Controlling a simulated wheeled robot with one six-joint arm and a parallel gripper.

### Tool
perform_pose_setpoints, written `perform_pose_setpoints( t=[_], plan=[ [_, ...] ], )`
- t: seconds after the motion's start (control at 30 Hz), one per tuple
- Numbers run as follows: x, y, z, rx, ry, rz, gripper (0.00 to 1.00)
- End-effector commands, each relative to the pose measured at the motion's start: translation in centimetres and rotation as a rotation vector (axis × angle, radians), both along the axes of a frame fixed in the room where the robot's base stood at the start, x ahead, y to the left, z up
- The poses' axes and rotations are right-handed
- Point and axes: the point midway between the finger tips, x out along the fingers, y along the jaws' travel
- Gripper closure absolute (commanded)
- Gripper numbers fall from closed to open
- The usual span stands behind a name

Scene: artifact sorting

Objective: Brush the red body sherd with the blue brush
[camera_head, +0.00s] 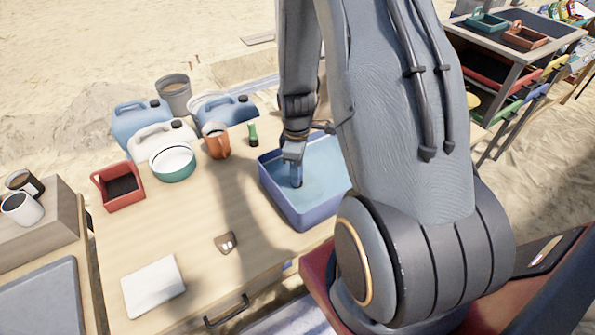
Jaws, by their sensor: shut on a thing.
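My gripper (294,158) points down into a blue basin (268,190) of what looks like water, on the wooden table. It is shut on a narrow dark blue thing (297,178), which reaches down to the water. The thing is small and partly covered by the gripper, so I cannot tell whether it is the blue brush. A small brown-red sherd (224,239) with two pale spots lies on the table, left of and nearer than the basin. My gripper is well apart from it. My own arm hides the right part of the basin.
A white pad (153,286) lies at the front left. A red tray (121,187), a green-and-white bowl (173,163), an orange mug (217,142), a green-capped bottle (253,134) and jugs (163,136) stand behind. The table (178,219) is clear around the sherd.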

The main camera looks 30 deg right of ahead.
Motion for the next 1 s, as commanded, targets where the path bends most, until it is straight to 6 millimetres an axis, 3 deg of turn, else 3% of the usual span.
perform_pose_setpoints(
  t=[0.4, 1.0],
  plan=[
    [0.0, -2.2, 0.1, 0.000, 0.000, -0.001, 0.92],
    [0.0, 0.4, 0.0, -0.001, -0.001, 0.000, 0.92]
  ],
)
